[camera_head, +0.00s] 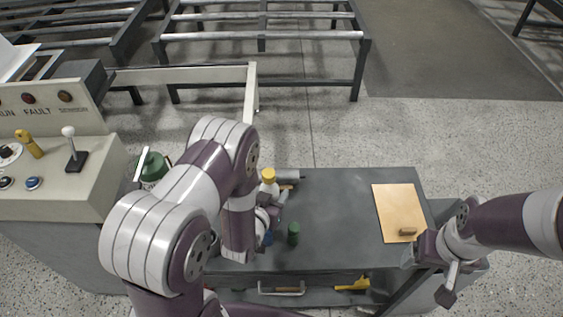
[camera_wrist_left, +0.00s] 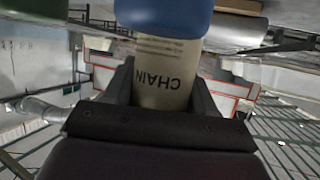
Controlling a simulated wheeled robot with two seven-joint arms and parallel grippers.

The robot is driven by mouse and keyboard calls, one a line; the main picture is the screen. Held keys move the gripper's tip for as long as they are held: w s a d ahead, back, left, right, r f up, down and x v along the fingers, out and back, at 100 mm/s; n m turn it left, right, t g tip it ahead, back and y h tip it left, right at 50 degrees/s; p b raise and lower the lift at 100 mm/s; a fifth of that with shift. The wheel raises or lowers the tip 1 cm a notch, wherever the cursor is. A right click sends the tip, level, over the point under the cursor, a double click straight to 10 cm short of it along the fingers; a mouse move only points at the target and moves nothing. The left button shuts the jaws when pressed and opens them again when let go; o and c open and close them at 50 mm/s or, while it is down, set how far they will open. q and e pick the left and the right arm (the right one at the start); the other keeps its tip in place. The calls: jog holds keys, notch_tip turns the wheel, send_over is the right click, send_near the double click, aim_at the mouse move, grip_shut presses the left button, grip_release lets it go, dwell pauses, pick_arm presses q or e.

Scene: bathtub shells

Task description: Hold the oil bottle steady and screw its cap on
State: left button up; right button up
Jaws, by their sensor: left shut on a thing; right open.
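The oil bottle (camera_wrist_left: 163,80) is cream, with upside-down CHAIN lettering and a blue end (camera_wrist_left: 165,15) at the top of the left wrist view. My left gripper (camera_wrist_left: 155,95) is shut around its cream body. In the head view my left arm hides most of the bottle; a bit of blue (camera_head: 267,238) shows beside my left gripper (camera_head: 264,216). A yellow-topped item (camera_head: 268,175) stands just behind; I cannot tell whether it is part of this bottle. My right gripper (camera_head: 430,270) is open and empty at the bench's right front. I cannot identify the cap for certain.
A dark grey bench (camera_head: 340,215) carries a small green cylinder (camera_head: 293,233), a grey cylinder (camera_head: 288,173) and a tan board (camera_head: 396,205) with a brown block (camera_head: 408,231). A control console (camera_head: 60,165) stands at the left. The bench middle is clear.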

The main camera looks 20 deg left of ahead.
pick_arm(q)
jog(key=s+d+r+m+h, duration=0.4)
jog(key=s+d+r+h, duration=0.1)
jog(key=d+r, duration=0.4)
notch_tip(320, 180, up, 3)
jog(key=shift+d+f+g, duration=0.1)
jog(key=shift+d+g, duration=0.2)
jog(key=shift+g, duration=0.1)
grip_shut()
pick_arm(e)
jog(key=shift+o, duration=0.3)
jog(key=o, duration=0.3)
notch_tip(320, 180, up, 7)
jog(key=s, duration=0.1)
jog(key=shift+r, duration=0.2)
notch_tip(320, 180, down, 8)
jog(key=shift+w+r, duration=0.25)
jog(key=shift+w, duration=0.2)
pick_arm(q)
jog(key=shift+d, duration=0.1)
pick_arm(e)
jog(key=shift+s, duration=0.1)
